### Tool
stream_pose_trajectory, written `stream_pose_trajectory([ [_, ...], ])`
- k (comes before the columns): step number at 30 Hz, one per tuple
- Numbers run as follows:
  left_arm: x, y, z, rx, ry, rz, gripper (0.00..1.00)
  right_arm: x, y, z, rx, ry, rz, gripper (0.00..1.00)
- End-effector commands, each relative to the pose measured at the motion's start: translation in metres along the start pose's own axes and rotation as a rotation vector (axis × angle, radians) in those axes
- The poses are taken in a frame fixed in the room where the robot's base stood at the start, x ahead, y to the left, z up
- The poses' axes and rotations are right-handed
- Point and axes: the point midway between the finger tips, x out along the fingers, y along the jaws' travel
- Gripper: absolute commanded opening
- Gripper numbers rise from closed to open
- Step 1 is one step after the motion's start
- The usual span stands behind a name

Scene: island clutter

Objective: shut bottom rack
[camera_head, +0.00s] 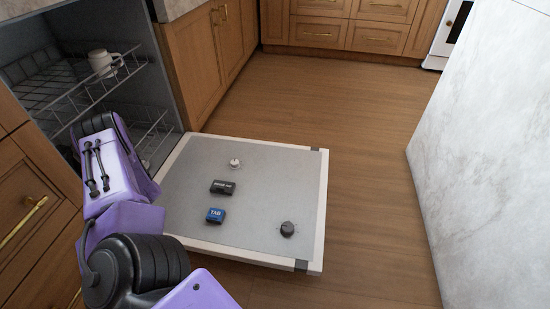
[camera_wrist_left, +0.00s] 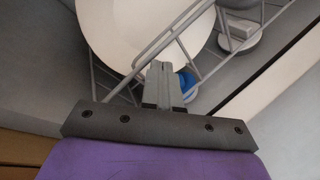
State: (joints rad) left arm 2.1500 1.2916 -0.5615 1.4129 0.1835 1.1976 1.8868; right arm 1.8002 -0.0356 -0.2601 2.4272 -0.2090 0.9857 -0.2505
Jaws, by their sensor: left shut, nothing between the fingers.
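The dishwasher stands open at the left, its door (camera_head: 270,170) folded down flat. The bottom rack (camera_head: 155,136) is a wire rack low inside the dishwasher, mostly hidden behind my left arm. In the left wrist view, the rack's grey wires (camera_wrist_left: 158,45) run close by my left gripper (camera_wrist_left: 163,70). The gripper is shut with nothing between its fingers; whether it touches the wires I cannot tell. A large white round dish (camera_wrist_left: 130,25) and a blue item (camera_wrist_left: 188,82) show behind the wires. In the head view this gripper is hidden. My right gripper is not in view.
The upper rack (camera_head: 62,92) holds a white mug (camera_head: 103,62). Several small fittings, including a blue "TAB" compartment (camera_head: 215,215), sit on the door. Wooden cabinets (camera_head: 205,50) adjoin the dishwasher. A marble island (camera_head: 490,150) stands right, with clear floor (camera_head: 370,150) between.

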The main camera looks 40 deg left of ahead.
Motion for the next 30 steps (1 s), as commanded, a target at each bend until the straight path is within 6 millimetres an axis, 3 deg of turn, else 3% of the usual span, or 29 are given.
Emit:
stream_pose_trajectory([
  [30, 0.020, 0.010, 0.000, 0.001, -0.002, 0.000, 0.00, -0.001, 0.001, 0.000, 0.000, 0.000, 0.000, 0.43],
])
